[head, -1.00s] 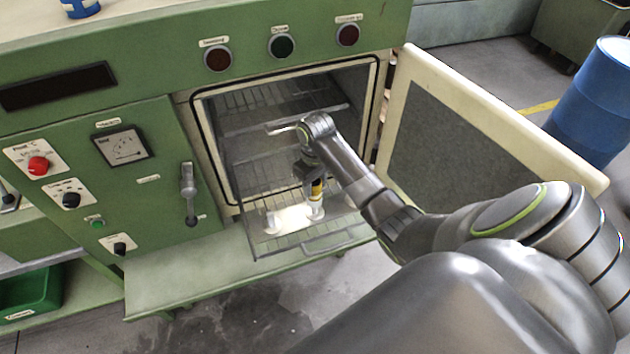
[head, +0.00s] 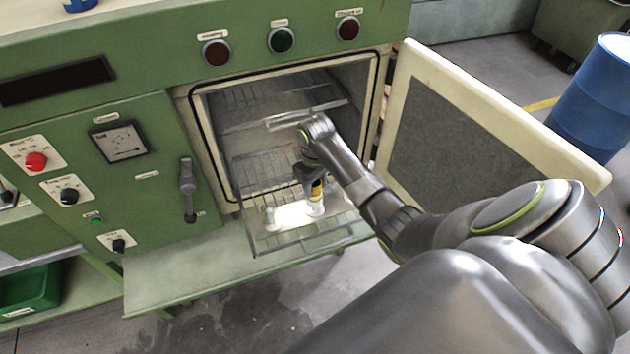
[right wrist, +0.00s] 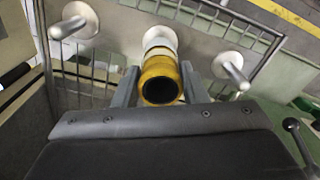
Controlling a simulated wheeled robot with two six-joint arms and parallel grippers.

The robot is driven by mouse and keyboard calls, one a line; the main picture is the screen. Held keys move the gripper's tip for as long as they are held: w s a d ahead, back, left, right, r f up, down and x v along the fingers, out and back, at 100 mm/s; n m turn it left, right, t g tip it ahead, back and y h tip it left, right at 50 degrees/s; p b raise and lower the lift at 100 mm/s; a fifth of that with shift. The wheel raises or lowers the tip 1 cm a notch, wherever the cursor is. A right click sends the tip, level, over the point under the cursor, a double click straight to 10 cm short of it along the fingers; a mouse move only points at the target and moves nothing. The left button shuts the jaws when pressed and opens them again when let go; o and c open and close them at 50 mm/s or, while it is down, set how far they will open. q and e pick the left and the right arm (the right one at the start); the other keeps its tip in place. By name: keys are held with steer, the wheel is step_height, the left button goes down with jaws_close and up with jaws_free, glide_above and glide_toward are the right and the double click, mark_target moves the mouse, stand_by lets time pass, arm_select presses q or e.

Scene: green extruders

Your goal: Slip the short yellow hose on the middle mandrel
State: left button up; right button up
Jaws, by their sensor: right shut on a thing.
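The short yellow hose (right wrist: 160,78) is held upright between the fingers of my right gripper (right wrist: 160,88), which is shut on it. Its open end faces the wrist camera, and a pale section shows beyond the yellow part. The hose (head: 316,189) stands in line with the middle mandrel's place on the pulled-out rack. The left mandrel (right wrist: 70,27) and right mandrel (right wrist: 233,72) in the wrist view are bare metal pegs on round bases. My left gripper is not in view.
The wire rack (head: 300,243) sticks out of the open green oven. The oven door (head: 500,130) stands open at the right, close to my right arm. A control panel with a lever (head: 188,190) is at the left. A blue barrel (head: 595,100) stands farther right.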

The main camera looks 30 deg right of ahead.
mark_target(315, 192)
steer(key=shift+f, duration=0.4)
steer(key=shift+f+b, duration=0.55)
steer(key=shift+f, duration=0.55)
steer(key=o, duration=1.2)
